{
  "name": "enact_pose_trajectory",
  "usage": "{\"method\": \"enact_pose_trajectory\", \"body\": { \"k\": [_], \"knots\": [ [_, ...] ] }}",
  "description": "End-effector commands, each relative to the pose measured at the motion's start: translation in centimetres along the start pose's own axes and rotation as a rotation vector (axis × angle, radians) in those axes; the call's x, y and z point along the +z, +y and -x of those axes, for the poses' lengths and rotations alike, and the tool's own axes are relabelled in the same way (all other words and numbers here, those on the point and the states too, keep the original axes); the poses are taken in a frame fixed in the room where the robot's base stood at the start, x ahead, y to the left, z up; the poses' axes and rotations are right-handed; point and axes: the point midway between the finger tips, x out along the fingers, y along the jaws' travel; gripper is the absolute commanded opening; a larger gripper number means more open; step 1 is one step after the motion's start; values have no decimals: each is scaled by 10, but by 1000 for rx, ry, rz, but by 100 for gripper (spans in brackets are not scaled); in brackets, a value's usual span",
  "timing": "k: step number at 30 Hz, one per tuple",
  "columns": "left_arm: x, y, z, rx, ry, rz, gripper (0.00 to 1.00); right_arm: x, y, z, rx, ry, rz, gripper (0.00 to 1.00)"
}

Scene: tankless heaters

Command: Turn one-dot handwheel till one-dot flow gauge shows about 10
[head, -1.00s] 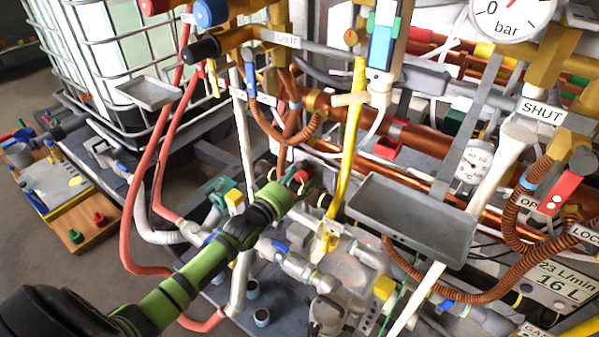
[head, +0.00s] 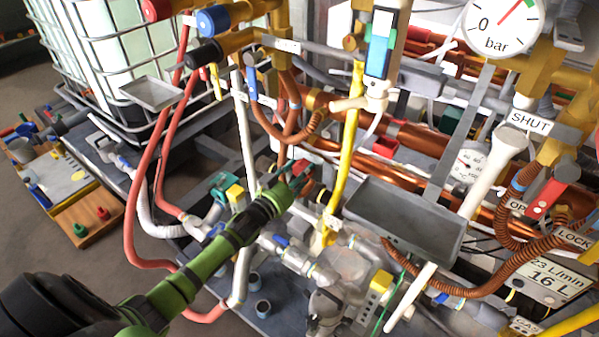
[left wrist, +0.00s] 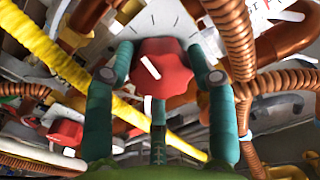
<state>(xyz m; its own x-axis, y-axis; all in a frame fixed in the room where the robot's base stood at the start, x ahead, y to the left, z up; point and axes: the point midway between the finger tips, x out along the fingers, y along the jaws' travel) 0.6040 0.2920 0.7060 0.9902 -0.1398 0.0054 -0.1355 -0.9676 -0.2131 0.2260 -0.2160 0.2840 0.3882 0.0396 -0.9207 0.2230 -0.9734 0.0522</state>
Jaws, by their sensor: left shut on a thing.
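My left gripper (head: 297,178) reaches in from the lower left among the pipes. In the left wrist view its teal fingers (left wrist: 160,88) are shut around a red handwheel (left wrist: 163,68) with a white stripe. A pale dial plate with dark tick marks (left wrist: 153,22) lies behind it. In the head view the red handwheel (head: 302,170) is mostly hidden by the fingers. I cannot make out a dot mark on it. A tall blue indicator (head: 379,43) stands above and to the right; I cannot read a value or dots on it. My right gripper is not in view.
A round bar gauge (head: 503,27) is at the top right, a smaller °C gauge (head: 471,163) below it. A grey tray (head: 405,215) and a yellow pipe (head: 347,160) are close right of the gripper. Red hoses (head: 140,215) hang at left.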

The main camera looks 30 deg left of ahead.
Motion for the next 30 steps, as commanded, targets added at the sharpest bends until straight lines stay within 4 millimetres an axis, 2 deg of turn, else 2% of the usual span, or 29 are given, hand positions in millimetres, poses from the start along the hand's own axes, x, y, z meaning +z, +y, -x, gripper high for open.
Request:
{"method": "enact_pose_trajectory", "body": {
  "k": [1, 15, 16, 17, 26, 30],
  "knots": [
    [10, 4, 3, 4, -22, -5, 23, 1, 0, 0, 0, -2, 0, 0],
    [10, 3, 3, 3, -22, -16, 23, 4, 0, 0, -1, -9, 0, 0],
    [10, 3, 3, 3, -22, -16, 68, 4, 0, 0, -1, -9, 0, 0],
    [10, 3, 3, 3, -22, -16, 79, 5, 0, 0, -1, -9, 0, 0],
    [4, 0, 1, 0, -9, -17, 79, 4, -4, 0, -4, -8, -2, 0],
    [4, 0, 7, 0, -9, -17, 79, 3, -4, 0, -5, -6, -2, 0]
  ]
}}
